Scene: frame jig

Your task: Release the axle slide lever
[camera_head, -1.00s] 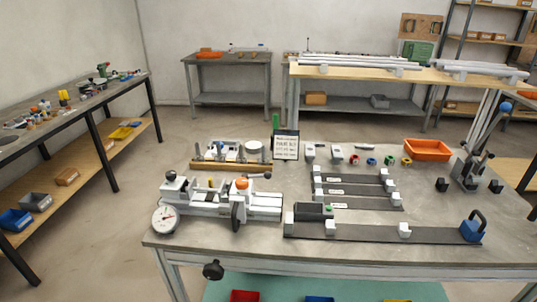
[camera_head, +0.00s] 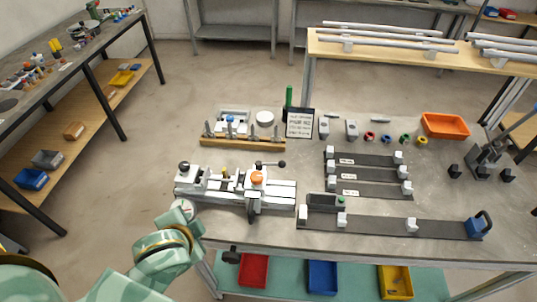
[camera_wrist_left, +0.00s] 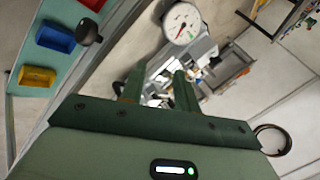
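The white slide jig (camera_head: 225,188) sits at the left front of the bench. An orange knob (camera_head: 257,178) tops its carriage, and a lever with a black ball end (camera_head: 281,164) points right behind it. A dark handle (camera_head: 253,208) hangs at its front. I cannot tell which one is the axle slide lever. The dial gauge (camera_head: 183,208) is at the jig's left end and shows large in the wrist view (camera_wrist_left: 181,23). My left gripper (camera_wrist_left: 158,84) is open and empty, its fingers apart, with part of the jig visible beyond them. My right gripper is out of view.
A wooden rack of pegs (camera_head: 240,142) and a sign (camera_head: 299,123) stand behind the jig. Dark rails (camera_head: 380,229) with white blocks lie to the right. A black knob (camera_head: 231,256) sticks out at the bench's front edge, above coloured bins (camera_head: 322,277).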

